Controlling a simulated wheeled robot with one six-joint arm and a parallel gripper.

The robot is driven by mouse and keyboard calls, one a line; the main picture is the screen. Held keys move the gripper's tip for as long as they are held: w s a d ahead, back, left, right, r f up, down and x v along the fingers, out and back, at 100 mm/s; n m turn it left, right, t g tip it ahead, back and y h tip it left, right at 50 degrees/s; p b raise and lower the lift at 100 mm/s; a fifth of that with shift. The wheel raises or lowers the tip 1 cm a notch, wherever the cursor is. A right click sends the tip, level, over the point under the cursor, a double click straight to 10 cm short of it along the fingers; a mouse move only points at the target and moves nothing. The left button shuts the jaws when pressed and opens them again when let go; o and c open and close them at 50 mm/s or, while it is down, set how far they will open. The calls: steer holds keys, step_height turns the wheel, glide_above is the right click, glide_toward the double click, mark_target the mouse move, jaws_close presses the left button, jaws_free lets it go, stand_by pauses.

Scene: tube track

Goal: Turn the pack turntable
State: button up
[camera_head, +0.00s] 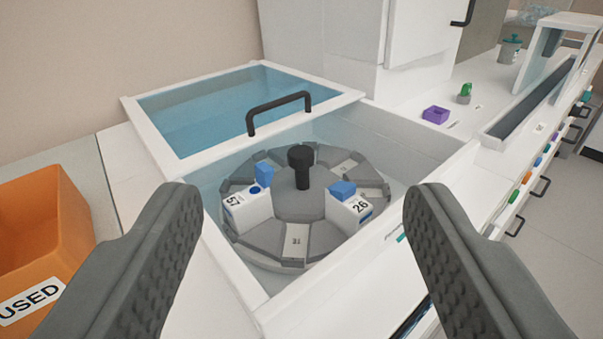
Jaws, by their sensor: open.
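The pack turntable (286,255) is a grey round carousel lying in a white open-topped well. A black knob (301,166) stands upright at its middle. Two white packs with blue tops sit on it: the pack numbered 57 (247,208) on the left and the pack numbered 26 (349,211) on the right. Other slots look empty, one marked with a number too small to read surely. My gripper (302,215) is open and empty, its two dark grey fingers spread wide in the foreground. The turntable and knob show between the fingers, apart from them.
An orange bin (40,235) marked USED stands at left. A purple block (435,114) and a green-topped item (465,92) are on the right counter. The well's white rim surrounds the turntable.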

steer(key=w+d+r+m+g, duration=0.1)
steer(key=w+m+g, duration=0.2)
steer(key=w+m, duration=0.35)
steer(key=m+g+y, duration=0.4)
steer(key=m+g, duration=0.8)
steer(key=m, duration=0.5)
glide_above(301, 151)
steer(key=s+d, duration=0.3)
steer(key=d, duration=0.3)
step_height(301, 151, down, 3)
steer(key=x, duration=1.7)
steer(key=shift+d, duration=0.1)
steer(key=shift+n, duration=0.35)
jaws_close()
